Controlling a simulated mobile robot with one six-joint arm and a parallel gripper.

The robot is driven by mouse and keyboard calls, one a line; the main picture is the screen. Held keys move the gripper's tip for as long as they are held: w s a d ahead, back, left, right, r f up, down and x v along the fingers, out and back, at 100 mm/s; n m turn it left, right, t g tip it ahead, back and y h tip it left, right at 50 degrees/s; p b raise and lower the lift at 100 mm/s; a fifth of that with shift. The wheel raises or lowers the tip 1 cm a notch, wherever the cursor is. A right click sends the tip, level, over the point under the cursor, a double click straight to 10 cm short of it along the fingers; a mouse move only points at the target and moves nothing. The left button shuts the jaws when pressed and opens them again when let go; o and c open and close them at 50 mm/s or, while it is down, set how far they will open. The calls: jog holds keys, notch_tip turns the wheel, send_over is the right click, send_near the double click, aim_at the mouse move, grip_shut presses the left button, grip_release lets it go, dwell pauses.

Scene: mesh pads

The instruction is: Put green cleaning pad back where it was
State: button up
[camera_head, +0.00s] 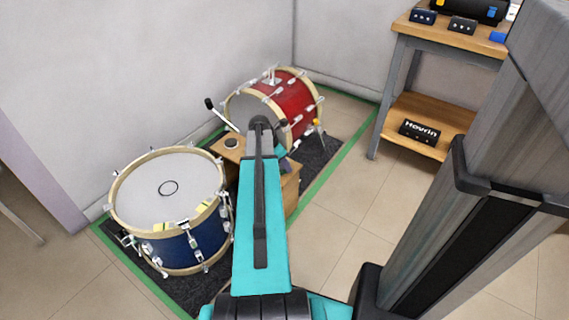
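I cannot make out a green cleaning pad anywhere in the head view. My teal arm reaches from the bottom edge up over the wooden box (290,190) between the two drums. My gripper is hidden beyond the far end of the arm, so I cannot see whether it holds anything.
The drums and box stand on a dark mat with a green border (322,178) near the wall. A wooden shelf unit (452,38) at the upper right holds dark boxes and a black case (419,132). Tiled floor right of the mat is clear.

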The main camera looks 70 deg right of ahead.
jog(key=o, duration=1)
jog(key=shift+f, duration=0.1)
jog(key=p+v, duration=0.4)
jog(key=v, duration=0.8)
jog(key=shift+w, duration=0.1)
dwell(0.4)
